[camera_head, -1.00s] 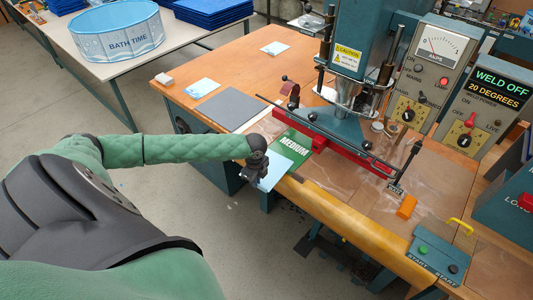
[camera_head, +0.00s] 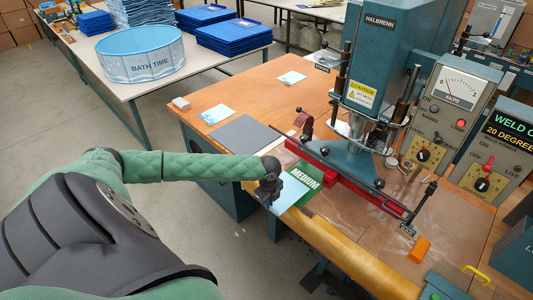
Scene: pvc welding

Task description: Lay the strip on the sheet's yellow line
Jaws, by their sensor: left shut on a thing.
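A light blue sheet (camera_head: 290,193) juts over the table's front edge, beside a green panel (camera_head: 306,178) marked MEDIUM; I cannot tell whether they are one piece. My left gripper (camera_head: 271,197) is at the left edge of the light blue sheet and appears shut on it. The fingertips are small and dark, so the exact grip is hidden. A thin pale strip-like piece (camera_head: 283,141) lies beside the dark grey sheet (camera_head: 236,138); I cannot tell if it is the strip. No yellow line can be made out. My right gripper is out of view.
The welding press (camera_head: 352,153) with its red bar (camera_head: 345,180) stands right of the gripper over the wooden table (camera_head: 262,92). An orange block (camera_head: 419,249) lies near the front edge. The control boxes (camera_head: 457,113) stand at right. A paddling pool (camera_head: 140,55) is on the table behind.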

